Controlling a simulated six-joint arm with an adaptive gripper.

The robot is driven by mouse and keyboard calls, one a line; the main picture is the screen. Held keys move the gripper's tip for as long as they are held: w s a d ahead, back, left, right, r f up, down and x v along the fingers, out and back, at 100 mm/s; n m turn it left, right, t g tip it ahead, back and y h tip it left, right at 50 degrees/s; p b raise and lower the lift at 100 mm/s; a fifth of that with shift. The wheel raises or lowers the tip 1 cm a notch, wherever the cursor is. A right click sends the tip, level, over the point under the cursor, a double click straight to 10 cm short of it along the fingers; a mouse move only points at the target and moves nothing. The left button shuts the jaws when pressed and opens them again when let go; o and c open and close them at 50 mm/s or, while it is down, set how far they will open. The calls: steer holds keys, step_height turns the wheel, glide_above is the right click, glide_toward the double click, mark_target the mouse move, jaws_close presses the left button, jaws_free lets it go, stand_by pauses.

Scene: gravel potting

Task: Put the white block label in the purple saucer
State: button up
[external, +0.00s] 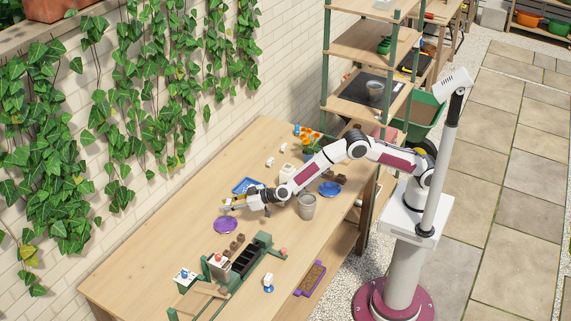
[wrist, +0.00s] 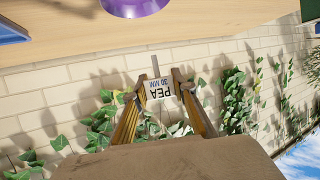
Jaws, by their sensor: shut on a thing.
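My gripper (wrist: 162,82) is shut on a white block label (wrist: 159,89) marked "PEA 30 MM", which shows upside down in the wrist view. A thin grey stem stands out from the label. In the external view my gripper (external: 232,204) is above the table, just behind the purple saucer (external: 225,226). The saucer lies flat and looks empty. Its purple edge also shows at the top of the wrist view (wrist: 135,7). The held label is apart from the saucer.
A blue tray (external: 244,185) lies behind my gripper. A grey pot (external: 306,207) and a blue saucer (external: 330,188) stand to the right. A green rack (external: 245,262) with dark compartments is in front. Bare table lies left of the purple saucer.

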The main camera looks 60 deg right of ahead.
steer(key=shift+a+f, duration=0.1)
stand_by(0.3)
glide_above(231, 229)
steer(key=shift+w+f, duration=0.1)
steer(key=shift+f, duration=3.05)
steer(key=shift+f, duration=1.85)
steer(key=shift+f, duration=0.1)
steer(key=o, duration=0.9)
steer(key=shift+c, duration=0.2)
